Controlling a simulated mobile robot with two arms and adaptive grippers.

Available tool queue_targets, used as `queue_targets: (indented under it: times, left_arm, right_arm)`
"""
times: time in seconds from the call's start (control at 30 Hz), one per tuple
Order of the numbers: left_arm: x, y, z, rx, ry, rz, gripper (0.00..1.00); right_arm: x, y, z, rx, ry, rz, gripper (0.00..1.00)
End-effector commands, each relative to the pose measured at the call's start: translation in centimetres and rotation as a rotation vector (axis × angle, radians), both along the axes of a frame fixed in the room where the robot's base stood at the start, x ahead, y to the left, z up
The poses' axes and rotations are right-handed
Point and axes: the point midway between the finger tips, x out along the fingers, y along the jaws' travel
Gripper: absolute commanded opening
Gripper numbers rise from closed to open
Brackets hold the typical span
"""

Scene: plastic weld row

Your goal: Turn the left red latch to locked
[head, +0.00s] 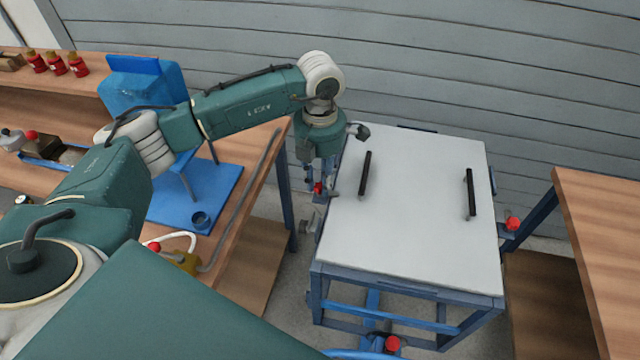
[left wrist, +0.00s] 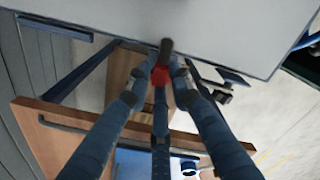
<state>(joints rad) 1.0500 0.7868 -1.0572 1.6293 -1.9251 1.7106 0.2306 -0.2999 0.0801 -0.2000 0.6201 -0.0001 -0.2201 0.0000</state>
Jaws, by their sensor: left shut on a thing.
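The left red latch (head: 318,188) is at the left side of the white-topped blue fixture (head: 420,240), below the level of its top. My left gripper (head: 319,181) reaches down beside that edge and is shut on the latch. In the left wrist view, the red part (left wrist: 160,76) shows between my fingertips (left wrist: 158,84), with a dark rounded piece just above it. The fingers cover part of the latch, and I cannot tell its exact turn. My right gripper is not in view.
Two black handles (head: 365,174) (head: 471,193) stand on the white panel. Other red knobs sit at its right side (head: 512,223) and front (head: 392,344). A wooden bench (head: 250,180) with a blue stand is close on the left. Another wooden table (head: 600,220) is at right.

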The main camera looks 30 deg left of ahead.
Motion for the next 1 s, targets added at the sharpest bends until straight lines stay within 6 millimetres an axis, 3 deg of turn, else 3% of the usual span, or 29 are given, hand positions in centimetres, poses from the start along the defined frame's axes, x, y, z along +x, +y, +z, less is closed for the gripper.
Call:
queue_targets:
  times: [0.67,0.7,0.77,1.0]
  left_arm:
    - [0.13,0.05,0.17,0.0,-0.004,-0.055,0.0]
    - [0.13,0.05,0.17,0.0,-0.004,-0.054,0.29]
    - [0.12,0.05,0.15,0.0,-0.004,-0.054,0.4]
    - [0.06,0.03,0.07,0.0,-0.001,-0.054,0.4]
  right_arm:
    - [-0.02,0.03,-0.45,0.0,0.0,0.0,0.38]
    - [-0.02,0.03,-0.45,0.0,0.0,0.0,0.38]
    - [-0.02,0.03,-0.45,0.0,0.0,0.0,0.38]
    - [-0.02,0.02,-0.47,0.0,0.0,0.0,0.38]
